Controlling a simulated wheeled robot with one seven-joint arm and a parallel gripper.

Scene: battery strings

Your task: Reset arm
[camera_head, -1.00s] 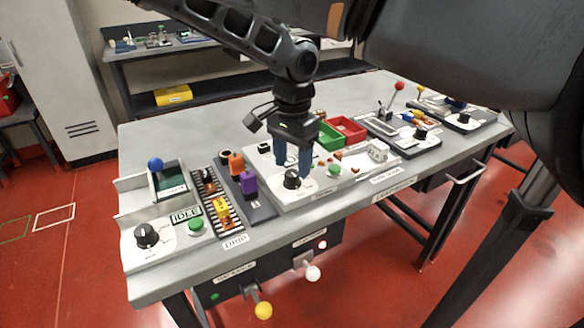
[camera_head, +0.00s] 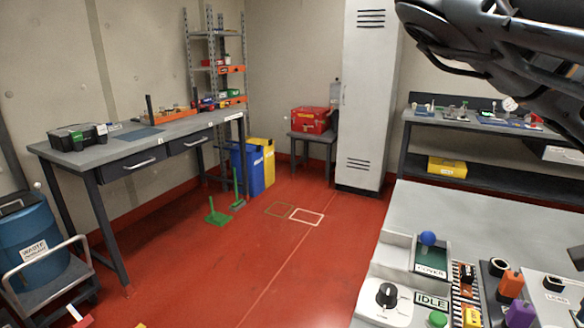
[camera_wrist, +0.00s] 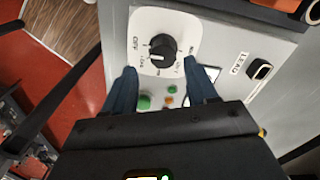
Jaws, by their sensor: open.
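My gripper (camera_wrist: 165,92) shows in the wrist view with its two blue fingers apart and nothing between them. It is over a white panel with a black rotary knob (camera_wrist: 161,50) marked OFF; the knob lies just beyond the fingertips, and I cannot tell whether they touch it. A green button (camera_wrist: 144,102) shows between the fingers. In the head view only part of my arm shows at the top right; the gripper is outside that picture.
The grey workbench (camera_head: 455,215) at the right carries a station with a black knob (camera_head: 387,295), a blue-topped lever (camera_head: 428,238) and an IDLE display (camera_head: 431,300). A blue barrel (camera_head: 32,235) stands at the far left. Red floor is clear in the middle.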

